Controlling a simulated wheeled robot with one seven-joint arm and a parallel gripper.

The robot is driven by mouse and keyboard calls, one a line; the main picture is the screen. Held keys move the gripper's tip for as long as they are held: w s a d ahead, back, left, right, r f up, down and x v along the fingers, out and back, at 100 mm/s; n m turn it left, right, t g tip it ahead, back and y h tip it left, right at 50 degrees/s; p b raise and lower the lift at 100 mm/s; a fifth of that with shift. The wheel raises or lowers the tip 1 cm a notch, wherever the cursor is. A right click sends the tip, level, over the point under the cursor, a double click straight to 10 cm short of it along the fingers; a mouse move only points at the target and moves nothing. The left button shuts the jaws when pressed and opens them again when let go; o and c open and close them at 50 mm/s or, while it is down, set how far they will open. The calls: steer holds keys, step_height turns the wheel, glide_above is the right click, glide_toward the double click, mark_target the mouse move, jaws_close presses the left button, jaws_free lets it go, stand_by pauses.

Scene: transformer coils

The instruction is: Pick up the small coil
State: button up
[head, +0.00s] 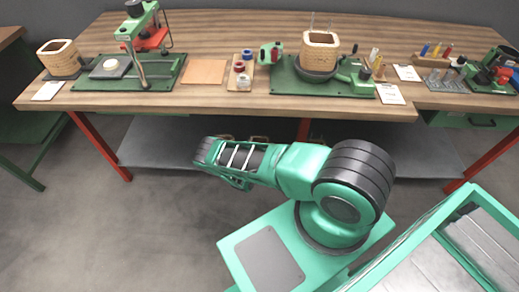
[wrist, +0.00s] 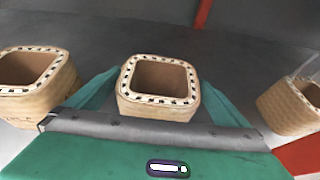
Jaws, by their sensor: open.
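In the wrist view a pale, square-topped coil (wrist: 159,104) with a hollow middle and a dotted rim stands straight ahead. My gripper (wrist: 160,80) is open, its green fingers showing on either side of this coil; I cannot tell whether they touch it. A second coil (wrist: 38,88) is at the left and a third (wrist: 290,108) at the right edge, partly cut off. Which is the small one is not clear. In the head view my gripper (head: 207,151) reaches under the bench's front edge, where coil tops (head: 260,139) barely show behind my arm.
The wooden bench (head: 200,98) stands above, with a coil (head: 58,58) at its left and another (head: 320,52) on a green fixture. A grey lower shelf (head: 160,150) runs beneath it. Red legs (head: 100,146) bound this space. A green-framed cart (head: 440,250) is at lower right.

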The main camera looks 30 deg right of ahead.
steer(key=shift+x, duration=0.85)
steer(key=c, duration=1.2)
steer(key=shift+r, duration=0.1)
steer(key=shift+a+r, duration=0.1)
steer(key=shift+r, duration=0.5)
step_height(320, 180, up, 2)
steer(key=shift+r, duration=0.1)
steer(key=s+a, duration=1.1)
steer(key=s, duration=0.3)
